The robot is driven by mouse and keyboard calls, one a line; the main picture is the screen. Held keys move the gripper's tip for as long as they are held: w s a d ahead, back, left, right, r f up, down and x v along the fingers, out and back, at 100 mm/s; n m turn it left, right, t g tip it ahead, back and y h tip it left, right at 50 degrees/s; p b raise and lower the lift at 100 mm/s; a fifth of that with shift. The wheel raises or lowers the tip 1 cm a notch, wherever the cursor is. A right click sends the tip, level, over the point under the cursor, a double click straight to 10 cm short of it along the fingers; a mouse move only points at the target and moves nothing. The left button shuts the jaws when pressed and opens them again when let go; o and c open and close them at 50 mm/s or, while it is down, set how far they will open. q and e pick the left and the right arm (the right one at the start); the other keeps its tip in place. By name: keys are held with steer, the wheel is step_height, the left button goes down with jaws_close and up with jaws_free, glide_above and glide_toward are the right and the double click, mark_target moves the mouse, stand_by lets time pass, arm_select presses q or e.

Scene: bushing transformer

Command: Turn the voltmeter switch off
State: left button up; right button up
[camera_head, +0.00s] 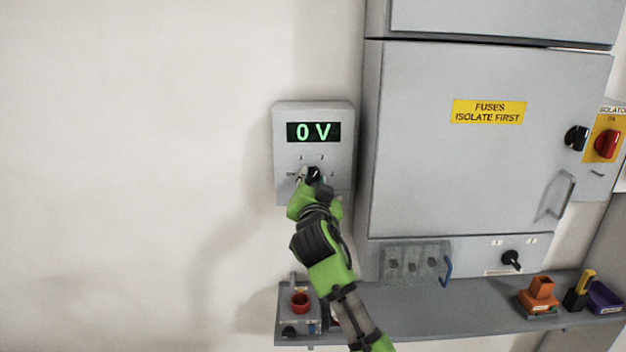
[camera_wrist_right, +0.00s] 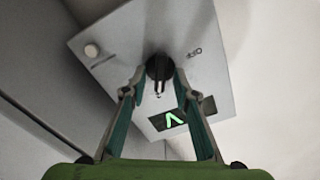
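The voltmeter (camera_head: 283,150) is a grey box on the wall, and its green display (camera_head: 314,132) reads 0 V. Its black switch knob (camera_head: 314,174) is below the display, partly hidden by my right gripper (camera_head: 311,178). In the right wrist view, the voltmeter's panel (camera_wrist_right: 205,75) shows the knob (camera_wrist_right: 158,67) between the two fingertips of my right gripper (camera_wrist_right: 159,80). The fingers stand apart, one on each side of the knob; I cannot tell whether they touch it. A small label shows beside the knob in the wrist view. My left gripper is not in view.
A large grey cabinet (camera_head: 430,170) with a yellow fuses sign (camera_head: 489,111) stands close to the right. Below is a shelf (camera_head: 425,317) with a red-button box (camera_head: 299,318) and orange, yellow and purple items. The wall at left is clear.

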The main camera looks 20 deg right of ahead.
jaws_close()
